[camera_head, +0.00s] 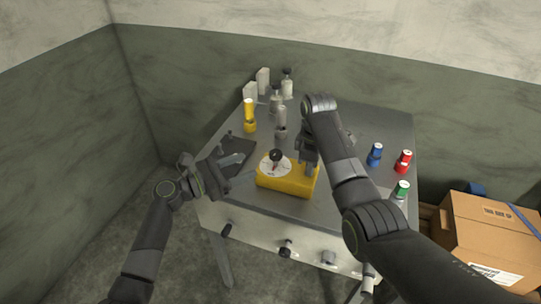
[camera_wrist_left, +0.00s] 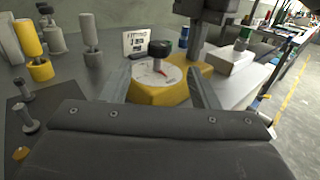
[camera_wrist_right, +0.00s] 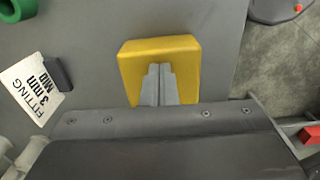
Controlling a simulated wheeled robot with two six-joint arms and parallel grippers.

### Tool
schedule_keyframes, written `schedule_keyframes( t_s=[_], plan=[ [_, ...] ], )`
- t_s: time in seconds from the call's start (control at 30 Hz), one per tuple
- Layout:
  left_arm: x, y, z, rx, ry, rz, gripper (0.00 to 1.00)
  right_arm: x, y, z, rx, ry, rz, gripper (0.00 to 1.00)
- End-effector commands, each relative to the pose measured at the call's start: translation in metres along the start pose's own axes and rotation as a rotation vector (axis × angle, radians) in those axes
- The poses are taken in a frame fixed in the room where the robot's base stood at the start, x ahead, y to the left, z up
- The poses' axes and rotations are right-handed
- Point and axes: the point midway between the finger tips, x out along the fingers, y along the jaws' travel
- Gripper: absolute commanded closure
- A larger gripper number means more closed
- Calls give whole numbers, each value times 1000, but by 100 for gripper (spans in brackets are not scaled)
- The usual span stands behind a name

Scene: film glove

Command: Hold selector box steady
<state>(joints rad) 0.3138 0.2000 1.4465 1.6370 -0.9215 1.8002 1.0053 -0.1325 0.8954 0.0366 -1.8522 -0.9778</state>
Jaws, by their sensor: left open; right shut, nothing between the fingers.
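The selector box is a yellow block (camera_head: 288,183) with a white dial and black knob (camera_head: 276,155) on its left part, near the front of the grey table. My left gripper (camera_head: 232,178) is open, just left of the box. In the left wrist view the box (camera_wrist_left: 158,92) shows between and beyond the spread fingers (camera_wrist_left: 162,85); I cannot tell whether they touch it. My right gripper (camera_head: 309,168) is shut and empty at the box's right part. In the right wrist view its closed fingertips (camera_wrist_right: 158,72) overlap the yellow top (camera_wrist_right: 135,60); contact is unclear. The dial is hidden there.
A dark plate (camera_head: 238,152) lies left of the box. A yellow-topped post (camera_head: 249,115) and several grey posts stand behind. Blue (camera_head: 375,153), red (camera_head: 403,161) and green (camera_head: 401,189) capped pieces stand right. A white card (camera_wrist_right: 35,88) is near the box. A cardboard box (camera_head: 490,235) is beyond the table's right edge.

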Motion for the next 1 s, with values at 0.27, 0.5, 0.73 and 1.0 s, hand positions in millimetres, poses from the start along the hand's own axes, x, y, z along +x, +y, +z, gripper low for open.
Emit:
schedule_keyframes(
  t_s=[0.27,0.5,0.73,1.0],
  plan=[
    [58,0,0,-2,-3,0,45,6,-2,2,2,-5,-12,100],
    [87,0,0,0,-1,1,45,6,-2,2,2,-5,-12,100],
    [93,0,-1,1,0,1,45,6,-2,2,2,-5,-12,100],
    [92,0,-1,1,0,1,60,6,-2,2,2,-5,-12,100]
  ],
)
